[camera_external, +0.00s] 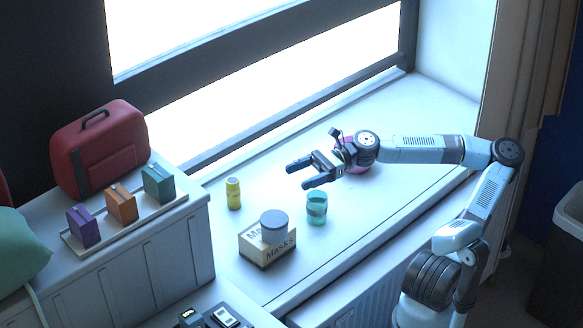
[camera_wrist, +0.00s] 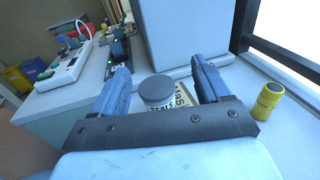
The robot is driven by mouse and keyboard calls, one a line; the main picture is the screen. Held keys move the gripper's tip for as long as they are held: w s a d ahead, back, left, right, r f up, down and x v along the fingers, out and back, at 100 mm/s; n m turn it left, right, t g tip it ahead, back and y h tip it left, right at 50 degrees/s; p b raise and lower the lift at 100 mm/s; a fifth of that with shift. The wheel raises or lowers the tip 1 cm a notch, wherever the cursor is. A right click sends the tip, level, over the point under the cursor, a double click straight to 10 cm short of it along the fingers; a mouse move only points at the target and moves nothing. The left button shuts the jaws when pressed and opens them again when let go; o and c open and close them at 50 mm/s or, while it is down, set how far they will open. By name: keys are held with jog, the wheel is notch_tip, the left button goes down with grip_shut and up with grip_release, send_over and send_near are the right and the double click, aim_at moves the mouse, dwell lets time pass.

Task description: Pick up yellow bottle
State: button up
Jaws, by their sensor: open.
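The yellow bottle (camera_external: 233,193) stands upright on the white window sill in the external view, left of my gripper. In the wrist view the yellow bottle (camera_wrist: 267,101) is at the right, outside my fingers. My gripper (camera_external: 303,174) is open and empty above the sill, its fingers pointing left, apart from the bottle. In the wrist view my gripper (camera_wrist: 160,80) shows two blue fingers spread apart, with a grey-lidded jar visible beyond and between them.
A masks box (camera_external: 267,247) with the grey-lidded jar (camera_external: 273,222) on it stands in front of the bottle. A teal cup (camera_external: 316,208) stands right of the box. A pink object is partly hidden behind my wrist. The window frame (camera_external: 270,120) borders the sill behind.

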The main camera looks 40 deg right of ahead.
aim_at(239, 190)
jog(key=shift+w+m+t+h, duration=4.1)
jog(key=shift+w+m+h, duration=1.65)
jog(key=shift+w, duration=1.15)
notch_tip(239, 190, down, 12)
jog(key=shift+n+h, duration=0.25)
jog(key=shift+h, duration=0.1)
jog(key=shift+x, duration=6.95)
jog(key=shift+a, duration=0.1)
jog(key=shift+c, duration=0.4)
jog(key=c, duration=1.1)
